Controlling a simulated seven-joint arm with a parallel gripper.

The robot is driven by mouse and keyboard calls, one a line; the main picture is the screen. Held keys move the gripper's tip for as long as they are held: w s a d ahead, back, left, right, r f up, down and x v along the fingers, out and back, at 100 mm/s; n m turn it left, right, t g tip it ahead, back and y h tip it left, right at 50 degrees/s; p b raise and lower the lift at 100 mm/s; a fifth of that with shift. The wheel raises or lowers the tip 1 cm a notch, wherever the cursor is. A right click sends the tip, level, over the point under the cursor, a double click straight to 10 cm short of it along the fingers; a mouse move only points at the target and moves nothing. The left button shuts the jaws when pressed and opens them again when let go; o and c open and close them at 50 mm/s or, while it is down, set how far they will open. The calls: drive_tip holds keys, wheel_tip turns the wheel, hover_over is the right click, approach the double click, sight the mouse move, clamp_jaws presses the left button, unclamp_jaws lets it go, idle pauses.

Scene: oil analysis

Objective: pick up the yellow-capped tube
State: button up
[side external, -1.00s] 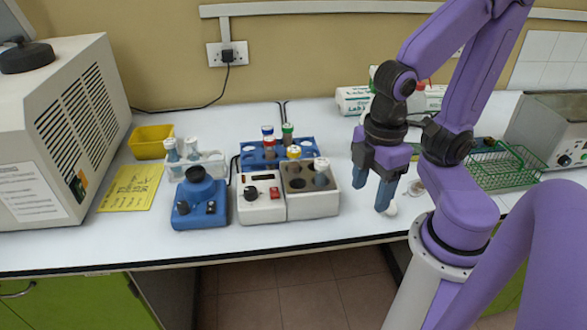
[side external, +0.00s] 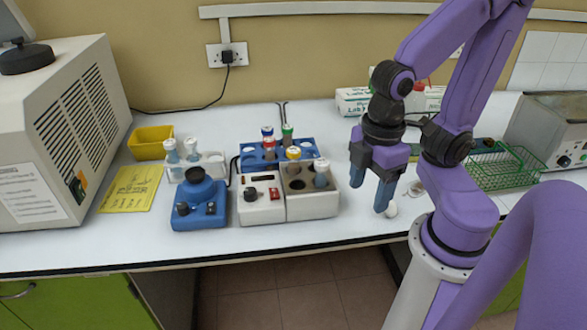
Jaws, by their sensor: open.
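The yellow-capped tube (side external: 293,153) stands upright, its cap showing at the back edge of the grey heater block (side external: 312,207); its lower part is hidden, so I cannot tell whether it sits in the block or the blue rack behind. My gripper (side external: 371,194) is open and empty, fingers pointing down, to the right of the block and well apart from the tube.
A white-capped tube (side external: 321,172) stands in the block, close to the yellow cap. The blue rack (side external: 249,160) behind holds red-, blue- and green-capped tubes. A blue mixer (side external: 198,200) stands left. A green wire basket (side external: 500,168) lies right. Bench in front is clear.

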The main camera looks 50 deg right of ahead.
drive_tip(key=w+r+n, duration=0.4)
drive_tip(key=w+r, duration=0.1)
drive_tip(key=w, duration=0.8)
wheel_tip(320, 180, up, 4)
drive_tip(key=n, duration=0.4)
hover_over(293, 151)
drive_tip(key=f, duration=1.1)
drive_tip(key=shift+w+d+f, duration=0.2)
drive_tip(key=shift+w+f, duration=0.05)
drive_tip(key=shift+f, duration=0.05)
drive_tip(key=shift+s+a+f, duration=0.1)
drive_tip(key=shift+s+f, duration=0.05)
drive_tip(key=shift+f, duration=1.25)
drive_tip(key=shift+s+a+f, duration=0.1)
drive_tip(key=shift+f, duration=1.3)
drive_tip(key=c, duration=1.1)
